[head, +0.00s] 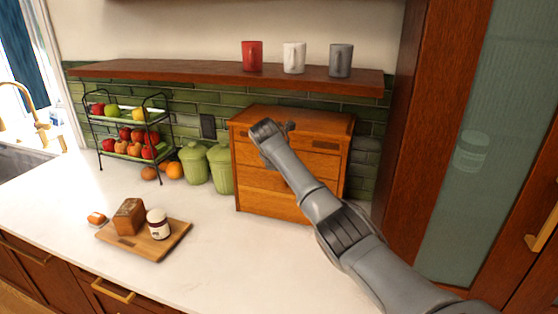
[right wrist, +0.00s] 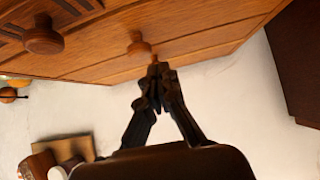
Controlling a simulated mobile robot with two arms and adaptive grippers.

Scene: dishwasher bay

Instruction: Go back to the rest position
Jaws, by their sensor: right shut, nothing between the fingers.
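My right arm (head: 320,208) reaches in from the lower right of the head view, its wrist in front of the wooden drawer box (head: 270,206). In the right wrist view my right gripper (right wrist: 157,84) is shut and empty. Its fingertips are close to a round wooden knob (right wrist: 139,48) on the box front; I cannot tell whether they touch it. A second knob (right wrist: 43,38) shows to the left. The arm hides part of the box front. My left gripper is not in view.
A shelf (head: 200,72) above holds a red mug (head: 252,56), a white mug (head: 294,57) and a grey mug (head: 341,60). Green canisters (head: 221,167) and a fruit rack (head: 101,152) stand left. A board (head: 176,237) holds bread and a jar. A tall cabinet (head: 406,130) is right.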

